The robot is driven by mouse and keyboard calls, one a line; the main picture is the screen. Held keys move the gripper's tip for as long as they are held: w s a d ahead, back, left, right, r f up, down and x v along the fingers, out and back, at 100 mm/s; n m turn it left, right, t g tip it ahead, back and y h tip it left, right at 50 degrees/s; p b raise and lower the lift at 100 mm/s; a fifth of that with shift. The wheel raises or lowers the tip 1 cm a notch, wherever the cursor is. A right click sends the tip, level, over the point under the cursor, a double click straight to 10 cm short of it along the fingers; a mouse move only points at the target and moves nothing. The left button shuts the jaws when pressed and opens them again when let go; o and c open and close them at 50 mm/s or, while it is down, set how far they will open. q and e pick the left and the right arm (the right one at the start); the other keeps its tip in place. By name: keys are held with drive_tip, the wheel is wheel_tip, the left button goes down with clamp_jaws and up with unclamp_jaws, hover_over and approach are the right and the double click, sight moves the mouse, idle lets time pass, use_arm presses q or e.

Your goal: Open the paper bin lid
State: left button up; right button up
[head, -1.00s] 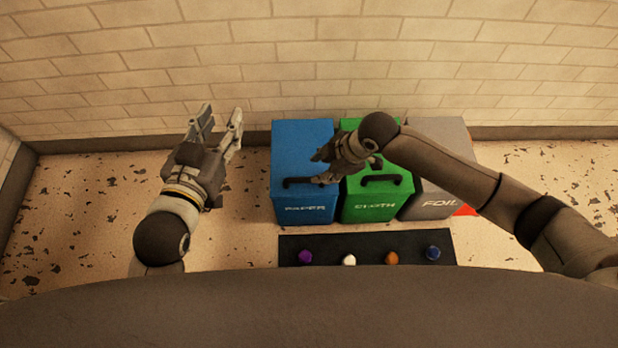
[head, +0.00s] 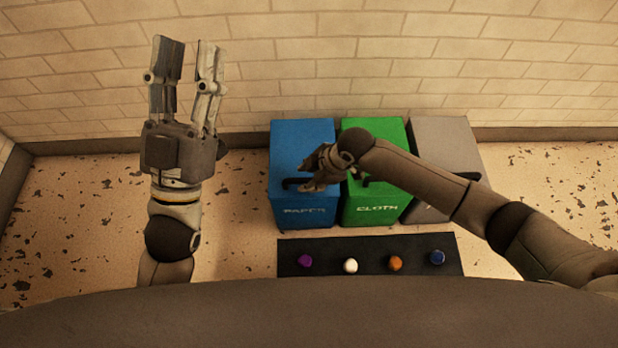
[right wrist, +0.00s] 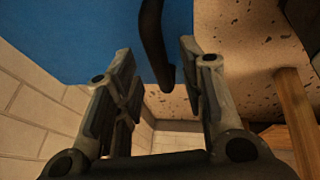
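The blue paper bin (head: 301,150) stands at the left of the row of bins, with its lid down. Its black handle (head: 290,184) is at the front of the lid. My right gripper (head: 308,184) is over the front of the lid, at the handle. In the right wrist view my right gripper (right wrist: 160,75) is open, and the dark handle (right wrist: 155,45) lies between its two fingers, with blue lid behind. My left gripper (head: 188,65) is open and empty, raised to the left of the bins with its fingers pointing up.
The green cloth bin (head: 372,205) and the grey foil bin (head: 445,140) stand to the right. A black mat (head: 330,245) in front holds purple, white, orange and blue pieces. A brick wall (head: 330,60) is close behind. The floor left of the bins is free.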

drive_tip(key=shift+w+a+f, duration=0.15)
drive_tip(key=shift+a+f, duration=0.05)
drive_tip(key=shift+f, duration=0.25)
drive_tip(key=shift+c, duration=0.2)
clamp_jaws()
